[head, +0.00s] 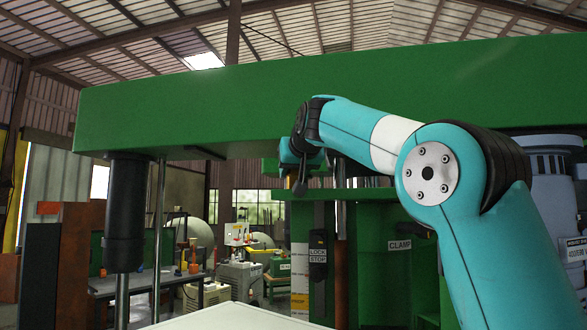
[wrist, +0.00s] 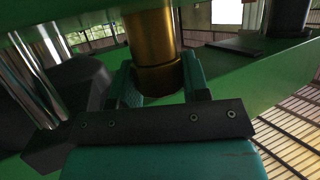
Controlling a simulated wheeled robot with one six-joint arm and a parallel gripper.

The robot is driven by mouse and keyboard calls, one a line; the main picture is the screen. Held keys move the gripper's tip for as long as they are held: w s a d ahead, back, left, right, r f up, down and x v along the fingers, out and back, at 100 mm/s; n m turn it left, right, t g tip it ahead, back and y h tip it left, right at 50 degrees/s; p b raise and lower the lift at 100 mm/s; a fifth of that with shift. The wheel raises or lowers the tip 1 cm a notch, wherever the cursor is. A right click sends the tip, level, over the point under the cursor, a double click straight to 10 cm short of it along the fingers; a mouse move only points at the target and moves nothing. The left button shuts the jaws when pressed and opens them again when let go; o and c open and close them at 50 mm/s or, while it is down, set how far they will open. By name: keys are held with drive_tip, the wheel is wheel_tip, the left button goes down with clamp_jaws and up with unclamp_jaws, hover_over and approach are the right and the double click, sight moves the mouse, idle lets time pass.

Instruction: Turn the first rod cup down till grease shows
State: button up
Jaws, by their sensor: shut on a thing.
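The rod cup (wrist: 152,38) is a brass-coloured cylinder with a wider collar at its end, in the upper middle of the wrist view. My gripper (wrist: 158,80) has one finger on each side of the collar and is shut on it. No grease can be made out in either view.
A shiny rod (wrist: 45,60) and a dark block (wrist: 75,90) stand close left of my gripper. In the head view a black cylinder (head: 126,210) hangs from the beam's left end, beside a thin bright rod (head: 159,235).

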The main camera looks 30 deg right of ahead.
drive_tip(key=shift+a+r, duration=0.1)
drive_tip(key=shift+r, duration=0.05)
drive_tip(key=m+h+p, duration=0.1)
drive_tip(key=p, duration=0.1)
drive_tip(key=m+g+h+p, duration=0.1)
drive_tip(key=h+p, duration=0.1)
drive_tip(key=shift+r+m+g+p, duration=0.3)
drive_tip(key=shift+m+p, duration=0.1)
drive_tip(key=m+g+h+p, duration=0.3)
drive_tip(key=p, duration=0.3)
drive_tip(key=shift+r+m+p, duration=0.1)
drive_tip(key=shift+m+p, duration=0.2)
drive_tip(key=shift+p, duration=0.1)
drive_tip(key=m+g+h+p, duration=0.2)
drive_tip(key=p, duration=0.3)
drive_tip(key=shift+m, duration=0.4)
drive_tip(key=g+p, duration=0.1)
drive_tip(key=m+p, duration=0.1)
drive_tip(key=p, duration=0.1)
drive_tip(key=shift+f+g, duration=0.35)
drive_tip(key=shift+g, duration=0.05)
drive_tip(key=shift+h, duration=0.3)
drive_tip(key=shift+f+m, duration=0.1)
drive_tip(key=shift+m, duration=0.2)
drive_tip(key=o, duration=0.9)
